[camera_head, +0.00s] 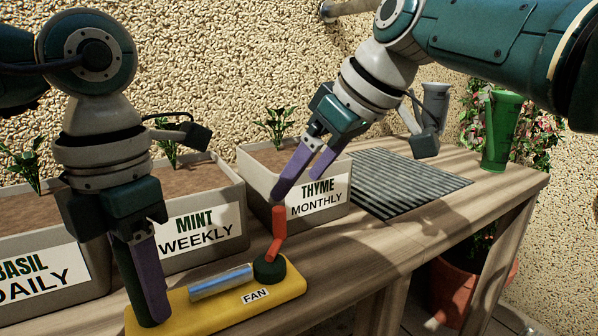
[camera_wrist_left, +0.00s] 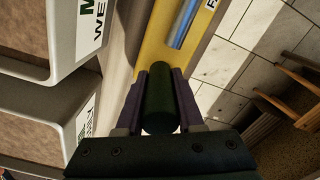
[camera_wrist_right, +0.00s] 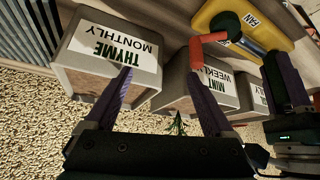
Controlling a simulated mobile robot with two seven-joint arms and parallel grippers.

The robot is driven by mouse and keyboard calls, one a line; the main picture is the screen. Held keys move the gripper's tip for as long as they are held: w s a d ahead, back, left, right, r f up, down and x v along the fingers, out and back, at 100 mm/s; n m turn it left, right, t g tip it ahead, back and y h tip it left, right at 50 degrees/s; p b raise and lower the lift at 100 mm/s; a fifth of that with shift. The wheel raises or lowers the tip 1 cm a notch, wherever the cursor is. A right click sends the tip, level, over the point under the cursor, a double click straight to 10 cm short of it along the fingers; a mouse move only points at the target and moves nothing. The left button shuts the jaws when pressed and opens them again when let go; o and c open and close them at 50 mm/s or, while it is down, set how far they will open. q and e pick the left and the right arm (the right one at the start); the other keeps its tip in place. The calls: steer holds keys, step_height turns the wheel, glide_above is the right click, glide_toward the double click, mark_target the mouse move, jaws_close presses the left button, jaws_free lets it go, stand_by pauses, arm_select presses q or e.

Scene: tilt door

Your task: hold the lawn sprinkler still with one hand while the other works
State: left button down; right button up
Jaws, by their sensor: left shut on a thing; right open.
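The lawn sprinkler has a yellow base (camera_head: 210,309) lying on the bench, with a blue-silver tube (camera_head: 221,282) and a "FAN" label. A bent orange-red lever (camera_head: 279,222) rises from a dark green knob (camera_head: 269,269) at its right end. My left gripper (camera_head: 148,312) is shut on a dark green upright post (camera_wrist_left: 160,98) at the left end of the base. My right gripper (camera_head: 292,188) is open and empty above the lever's top. In the right wrist view the lever (camera_wrist_right: 195,55) is by the tip of the right-hand finger; I cannot tell whether they touch.
Planters marked BASIL (camera_head: 45,278), MINT (camera_head: 196,228) and THYME (camera_head: 318,197) stand behind the sprinkler. A dark ribbed mat (camera_head: 405,182) and a green watering vessel (camera_head: 500,130) are to the right. The bench's front edge runs close to the base.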

steer(key=shift+r, duration=0.1)
stand_by(0.3)
steer(key=v, duration=1.2)
steer(key=shift+d, duration=0.1)
arm_select(q)
steer(key=shift+c, duration=2.3)
jaws_free()
